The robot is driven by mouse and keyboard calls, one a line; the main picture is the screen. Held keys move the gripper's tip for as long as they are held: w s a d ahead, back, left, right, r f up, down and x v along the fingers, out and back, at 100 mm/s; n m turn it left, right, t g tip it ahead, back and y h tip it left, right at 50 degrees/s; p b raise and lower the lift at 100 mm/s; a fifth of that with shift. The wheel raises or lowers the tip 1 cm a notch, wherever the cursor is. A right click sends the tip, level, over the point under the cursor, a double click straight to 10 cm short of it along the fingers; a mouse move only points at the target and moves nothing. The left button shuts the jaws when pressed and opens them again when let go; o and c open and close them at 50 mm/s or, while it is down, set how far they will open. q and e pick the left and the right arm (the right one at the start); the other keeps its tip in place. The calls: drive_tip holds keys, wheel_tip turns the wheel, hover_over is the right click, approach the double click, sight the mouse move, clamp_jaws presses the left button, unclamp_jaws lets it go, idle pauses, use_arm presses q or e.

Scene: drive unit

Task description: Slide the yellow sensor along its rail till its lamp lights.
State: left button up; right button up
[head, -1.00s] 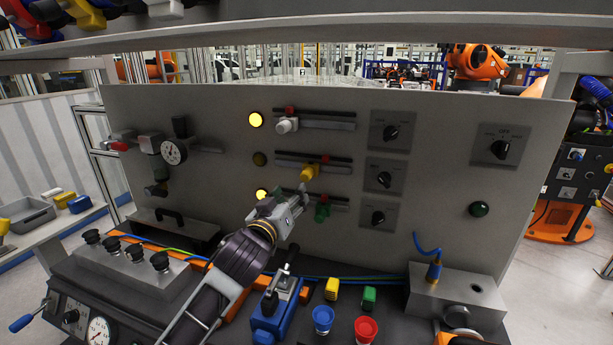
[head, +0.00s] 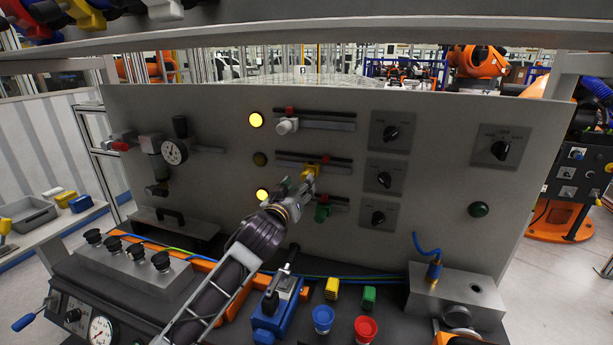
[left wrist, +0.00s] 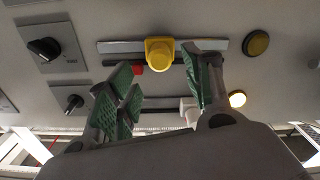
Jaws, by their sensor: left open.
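The yellow sensor (head: 309,169) sits on the middle rail (head: 340,167) of the grey panel, partly hidden by my left gripper (head: 304,181). The middle rail's lamp (head: 260,159) is dark. In the left wrist view the yellow sensor (left wrist: 159,52) shows between and just beyond the open fingertips of my left gripper (left wrist: 160,68); contact cannot be told. The dark lamp (left wrist: 256,43) is to its right there. A red marker (left wrist: 137,69) sits at the rail's edge, left of the sensor. My right gripper is not in view.
The top rail has a white sensor (head: 287,126) and a lit lamp (head: 255,120). Rotary knobs (head: 384,179) are right of the rails. A blue clamp (head: 277,313) and cups (head: 366,328) stand below.

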sight(304, 178)
use_arm(q)
drive_tip(key=shift+p+x, duration=0.45)
drive_tip(key=shift+x, duration=3.25)
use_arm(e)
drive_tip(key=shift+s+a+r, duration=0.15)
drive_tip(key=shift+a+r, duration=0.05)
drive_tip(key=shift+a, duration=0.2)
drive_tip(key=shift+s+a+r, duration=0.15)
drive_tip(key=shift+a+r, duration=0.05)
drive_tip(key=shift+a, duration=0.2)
use_arm(q)
drive_tip(key=shift+f, duration=0.1)
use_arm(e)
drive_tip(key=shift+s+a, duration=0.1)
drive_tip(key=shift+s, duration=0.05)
use_arm(q)
drive_tip(key=c, duration=0.7)
clamp_jaws()
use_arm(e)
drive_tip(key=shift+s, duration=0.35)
